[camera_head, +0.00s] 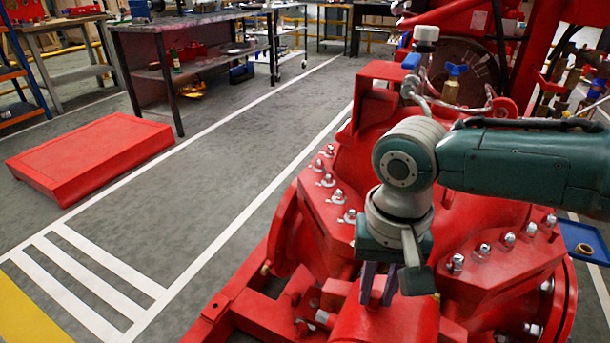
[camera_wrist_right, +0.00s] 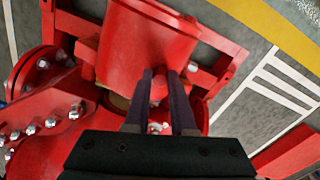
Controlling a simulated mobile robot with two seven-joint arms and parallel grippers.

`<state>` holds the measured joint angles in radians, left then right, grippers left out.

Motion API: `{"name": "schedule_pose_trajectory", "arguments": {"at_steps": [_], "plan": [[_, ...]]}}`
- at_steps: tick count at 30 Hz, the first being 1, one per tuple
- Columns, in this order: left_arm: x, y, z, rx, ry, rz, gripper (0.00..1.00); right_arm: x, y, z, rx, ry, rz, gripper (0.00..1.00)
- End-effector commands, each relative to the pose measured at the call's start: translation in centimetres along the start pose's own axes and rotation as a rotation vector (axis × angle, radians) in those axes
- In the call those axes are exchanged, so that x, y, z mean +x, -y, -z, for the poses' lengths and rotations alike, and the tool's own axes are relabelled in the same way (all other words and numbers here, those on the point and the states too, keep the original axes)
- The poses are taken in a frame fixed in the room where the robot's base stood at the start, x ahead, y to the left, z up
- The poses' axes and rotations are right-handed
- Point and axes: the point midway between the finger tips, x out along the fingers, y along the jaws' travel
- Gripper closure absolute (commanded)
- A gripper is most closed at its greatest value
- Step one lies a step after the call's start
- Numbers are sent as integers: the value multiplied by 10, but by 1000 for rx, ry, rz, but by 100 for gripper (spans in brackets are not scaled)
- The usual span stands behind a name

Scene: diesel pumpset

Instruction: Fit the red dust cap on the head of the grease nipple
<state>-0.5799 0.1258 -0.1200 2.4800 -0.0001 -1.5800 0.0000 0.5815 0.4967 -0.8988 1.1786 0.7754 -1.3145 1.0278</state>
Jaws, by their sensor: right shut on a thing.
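My right gripper (camera_head: 378,292) points down over the front of the red pump casing (camera_head: 352,318) in the head view. In the right wrist view its two dark fingers (camera_wrist_right: 161,78) are close together, shut on a small red piece, the dust cap (camera_wrist_right: 158,90). The cap is mostly hidden between the fingers, and its red blends with the casing behind it. The fingertips are close to a red cylindrical housing (camera_wrist_right: 150,45); I cannot tell whether the cap touches it. I cannot make out the grease nipple. My left gripper is in neither view.
Bolted red flanges (camera_head: 330,195) flank my right gripper. A blue tray (camera_head: 600,237) holding a brass-coloured ring lies at the right. A blue-handled brass valve (camera_head: 452,88) and hoses stand behind. Open grey floor and a low red platform (camera_head: 90,150) are at the left.

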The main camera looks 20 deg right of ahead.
Motion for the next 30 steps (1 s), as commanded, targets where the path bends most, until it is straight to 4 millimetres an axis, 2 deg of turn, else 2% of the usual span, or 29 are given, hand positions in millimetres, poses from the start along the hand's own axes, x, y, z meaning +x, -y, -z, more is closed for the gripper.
{"name": "schedule_pose_trajectory", "arguments": {"at_steps": [4,5,14,23,26,30], "plan": [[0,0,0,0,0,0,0,0,0,0,0,0,0,100],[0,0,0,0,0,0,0,0,0,0,0,0,0,76],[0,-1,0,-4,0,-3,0,0,0,0,0,0,0,42],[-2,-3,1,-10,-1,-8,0,-4,0,0,0,0,0,42],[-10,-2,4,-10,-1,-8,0,-18,0,0,1,-1,2,42],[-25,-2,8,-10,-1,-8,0,-48,0,0,0,-2,2,42]]}}
